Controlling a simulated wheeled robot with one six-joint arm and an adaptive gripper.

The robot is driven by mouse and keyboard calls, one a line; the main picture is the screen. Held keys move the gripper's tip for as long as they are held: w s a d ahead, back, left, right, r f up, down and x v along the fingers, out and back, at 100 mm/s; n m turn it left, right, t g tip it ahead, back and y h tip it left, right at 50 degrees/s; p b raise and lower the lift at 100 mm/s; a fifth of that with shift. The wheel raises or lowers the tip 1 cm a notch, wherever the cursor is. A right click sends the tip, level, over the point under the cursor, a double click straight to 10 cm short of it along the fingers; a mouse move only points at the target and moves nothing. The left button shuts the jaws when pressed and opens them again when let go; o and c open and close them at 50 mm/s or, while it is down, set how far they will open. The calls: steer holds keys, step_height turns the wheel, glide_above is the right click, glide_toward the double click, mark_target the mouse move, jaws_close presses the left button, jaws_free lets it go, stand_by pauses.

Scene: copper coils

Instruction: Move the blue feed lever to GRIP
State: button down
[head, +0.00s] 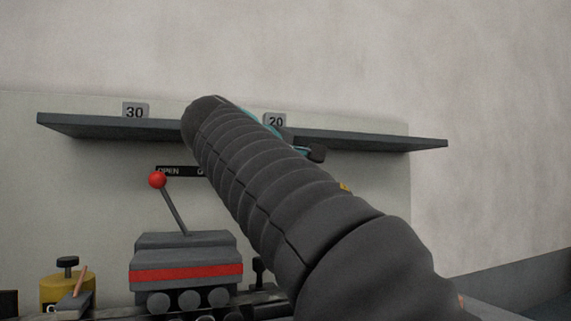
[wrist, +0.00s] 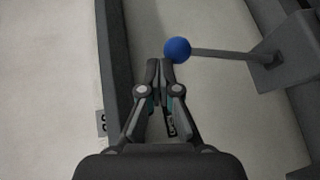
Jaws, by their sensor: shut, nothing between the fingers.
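The blue ball knob (wrist: 177,50) of the feed lever shows in the wrist view, on a thin grey rod (wrist: 222,53) that runs right to a grey block (wrist: 270,65). My gripper (wrist: 160,66) is shut and empty, with its fingertips right beside the knob on its left and lower side. I cannot tell whether they touch it. A dark label with pale letters (wrist: 170,124) is partly visible between the fingers; its word is not readable. In the head view my dark arm hides the blue lever and most of the gripper.
In the head view a red-knobbed lever (head: 157,180) stands tilted left on a grey block with a red stripe (head: 187,262), below a partly hidden "OPEN" label (head: 171,171). A dark shelf (head: 75,124) with signs "30" (head: 135,111) and "20" (head: 275,121) crosses behind. A yellow item (head: 55,288) sits lower left.

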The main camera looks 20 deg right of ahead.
steer(key=shift+d+f, duration=0.1)
steer(key=shift+d, duration=1.15)
steer(key=shift+d, duration=0.1)
steer(key=v, duration=1.2)
